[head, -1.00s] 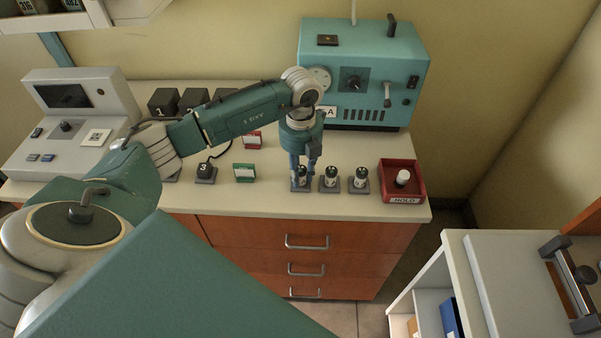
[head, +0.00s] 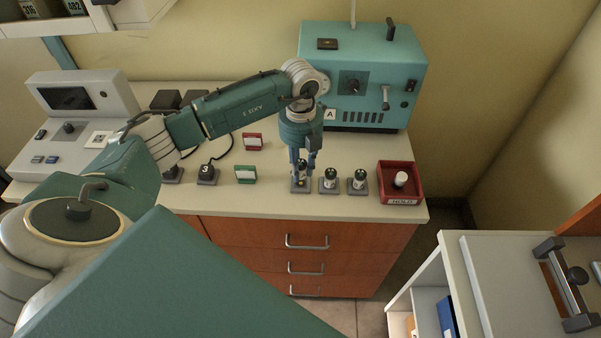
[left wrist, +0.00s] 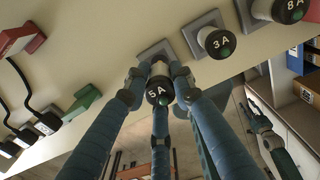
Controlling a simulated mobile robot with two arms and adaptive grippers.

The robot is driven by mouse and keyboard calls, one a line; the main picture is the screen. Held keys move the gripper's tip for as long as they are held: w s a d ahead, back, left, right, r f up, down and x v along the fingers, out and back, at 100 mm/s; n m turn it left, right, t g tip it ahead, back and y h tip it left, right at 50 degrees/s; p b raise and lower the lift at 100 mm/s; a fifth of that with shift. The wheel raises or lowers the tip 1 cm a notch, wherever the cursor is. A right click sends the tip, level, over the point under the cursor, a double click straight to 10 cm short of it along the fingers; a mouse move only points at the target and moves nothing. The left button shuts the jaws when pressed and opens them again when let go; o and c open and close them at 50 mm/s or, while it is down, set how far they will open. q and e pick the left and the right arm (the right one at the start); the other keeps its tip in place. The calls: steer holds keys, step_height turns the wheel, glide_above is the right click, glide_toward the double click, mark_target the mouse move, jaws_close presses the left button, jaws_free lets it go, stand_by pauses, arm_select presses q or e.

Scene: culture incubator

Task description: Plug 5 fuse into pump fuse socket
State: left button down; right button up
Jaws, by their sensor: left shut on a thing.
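My left gripper (head: 302,165) points down over the leftmost of three fuses in a row near the counter's front edge. It is shut on the 5A fuse (left wrist: 159,92), which has a dark, green-dotted top and stands upright at its grey base (left wrist: 157,50). The 3A fuse (left wrist: 218,42) and the 8A fuse (left wrist: 289,10) stand on their own bases; in the head view they are the middle fuse (head: 329,180) and the right fuse (head: 359,181). I cannot tell which part is the pump fuse socket. A teal gripper (left wrist: 262,122), likely my right one, shows low in the left wrist view.
A teal machine labelled A (head: 362,75) stands behind the fuses. A red HOLD tray (head: 400,200) with a white piece is at right.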

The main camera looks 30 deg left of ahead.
arm_select(q)
steer(key=shift+r+p, duration=0.75)
steer(key=shift+r, duration=0.6)
arm_select(e)
steer(key=shift+d+r, duration=0.1)
steer(key=shift+r, duration=0.75)
arm_select(q)
steer(key=s+d+r+n+b, duration=0.2)
steer(key=s+d+r+n, duration=0.2)
steer(key=n, duration=1)
steer(key=s+d+r+n+b, duration=0.2)
steer(key=s+d+r+n, duration=0.2)
steer(key=s+d+n, duration=0.5)
steer(key=s+n, duration=0.2)
steer(key=n, duration=0.4)
steer(key=shift+d+r+n+b, duration=0.15)
steer(key=shift+d+n+b, duration=0.05)
steer(key=shift+n+b, duration=0.15)
arm_select(e)
step_height(320, 180, down, 5)
steer(key=shift+r, duration=0.15)
steer(key=shift+c, duration=1.1)
